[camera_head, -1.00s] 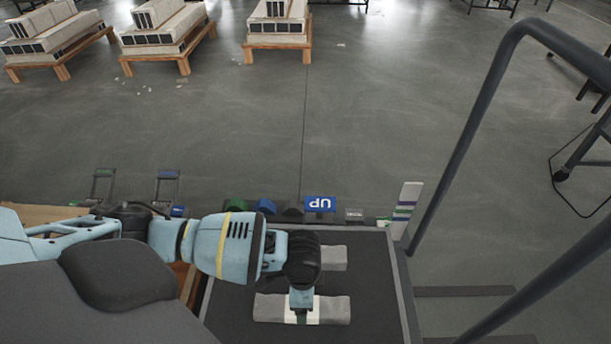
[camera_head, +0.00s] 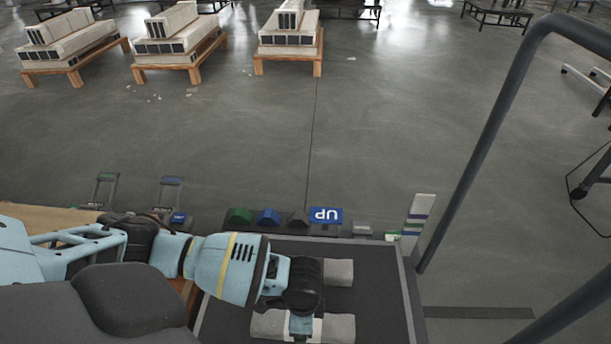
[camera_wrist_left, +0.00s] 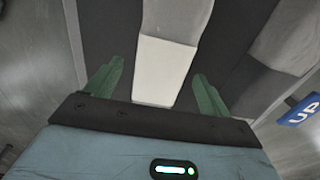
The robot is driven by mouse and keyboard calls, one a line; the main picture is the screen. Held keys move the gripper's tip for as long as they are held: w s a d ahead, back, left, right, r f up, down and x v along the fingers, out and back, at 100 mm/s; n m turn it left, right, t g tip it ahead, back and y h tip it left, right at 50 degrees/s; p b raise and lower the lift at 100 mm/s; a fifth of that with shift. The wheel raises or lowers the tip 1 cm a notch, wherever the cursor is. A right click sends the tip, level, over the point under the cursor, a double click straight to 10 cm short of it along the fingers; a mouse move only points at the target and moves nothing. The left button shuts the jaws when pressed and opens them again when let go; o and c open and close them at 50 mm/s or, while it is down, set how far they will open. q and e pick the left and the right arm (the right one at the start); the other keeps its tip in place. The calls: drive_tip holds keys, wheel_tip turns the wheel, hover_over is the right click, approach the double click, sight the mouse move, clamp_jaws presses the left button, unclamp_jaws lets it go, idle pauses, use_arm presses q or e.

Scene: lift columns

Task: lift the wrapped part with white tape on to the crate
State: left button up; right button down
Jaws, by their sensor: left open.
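The wrapped part with white tape (camera_head: 339,328) is a grey bar lying on the dark platform (camera_head: 385,290), at the bottom of the head view. Its white band (camera_wrist_left: 165,70) lies between the two green fingers in the left wrist view. My left gripper (camera_head: 302,327) is above the taped middle of the part, pointing down, open, and hides some of it. Whether the fingers reach down beside the part I cannot tell. A brown wooden surface (camera_head: 45,217) shows at the left, behind my arm; I cannot tell if it is the crate. My right gripper is out of view.
A second grey wrapped part (camera_head: 340,272) lies just behind the taped one. A blue UP button (camera_head: 326,215) and coloured buttons line the platform's far edge. A dark rail (camera_head: 490,150) rises at the right. Loaded wooden stands (camera_head: 290,45) are far off on open floor.

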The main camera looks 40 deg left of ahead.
use_arm(q)
drive_tip(key=shift+f, duration=0.9)
drive_tip(key=c, duration=1.5)
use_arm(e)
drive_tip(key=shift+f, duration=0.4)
